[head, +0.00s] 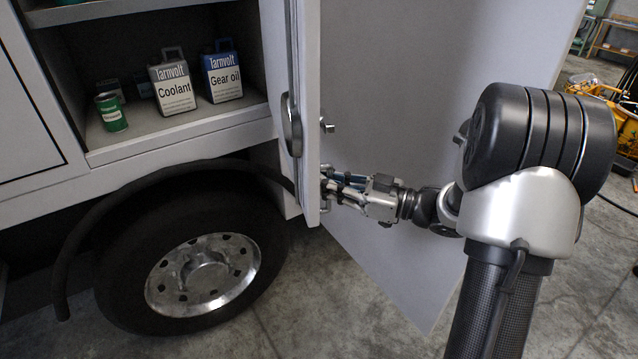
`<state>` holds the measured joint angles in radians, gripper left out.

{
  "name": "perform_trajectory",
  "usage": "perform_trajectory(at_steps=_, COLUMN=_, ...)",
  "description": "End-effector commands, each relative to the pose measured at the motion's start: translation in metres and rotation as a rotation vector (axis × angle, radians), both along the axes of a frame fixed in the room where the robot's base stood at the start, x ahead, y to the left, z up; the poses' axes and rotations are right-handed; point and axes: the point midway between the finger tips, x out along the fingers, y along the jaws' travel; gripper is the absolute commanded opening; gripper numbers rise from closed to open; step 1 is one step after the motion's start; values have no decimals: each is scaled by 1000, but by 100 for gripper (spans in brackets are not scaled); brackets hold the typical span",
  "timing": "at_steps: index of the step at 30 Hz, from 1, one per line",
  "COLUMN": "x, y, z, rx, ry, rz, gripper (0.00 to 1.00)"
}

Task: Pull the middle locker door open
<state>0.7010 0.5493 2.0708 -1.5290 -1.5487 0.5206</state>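A locker in the side of the white truck body stands open, with its shelf (185,136) in plain view. A narrow pale door or frame strip (309,100) stands at its right side and bears a dark oval handle (292,125). A large grey door panel (420,60) spreads to the right, swung out from the truck. Which of these is the middle locker door, I cannot tell for sure. My gripper (328,186) is at the strip's right edge, below a small metal latch (327,126). Its fingertips are partly hidden, and contact is unclear.
A truck wheel (203,275) is below. Yellow machinery (606,120) stands far right. The concrete floor (330,310) is clear in front.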

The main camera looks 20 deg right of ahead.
Motion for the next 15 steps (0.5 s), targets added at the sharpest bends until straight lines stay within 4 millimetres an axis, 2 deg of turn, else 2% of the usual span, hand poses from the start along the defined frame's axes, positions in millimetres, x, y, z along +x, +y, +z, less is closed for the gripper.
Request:
perform_trajectory(at_steps=7, x=-2, y=1, z=-3, rx=0, ry=8, rz=4, gripper=0)
perform_trajectory(at_steps=8, x=-2, y=1, z=-3, rx=0, ry=8, rz=4, gripper=10)
perform_trajectory(at_steps=15, x=-1, y=1, z=-2, rx=1, ry=5, rz=3, gripper=26)
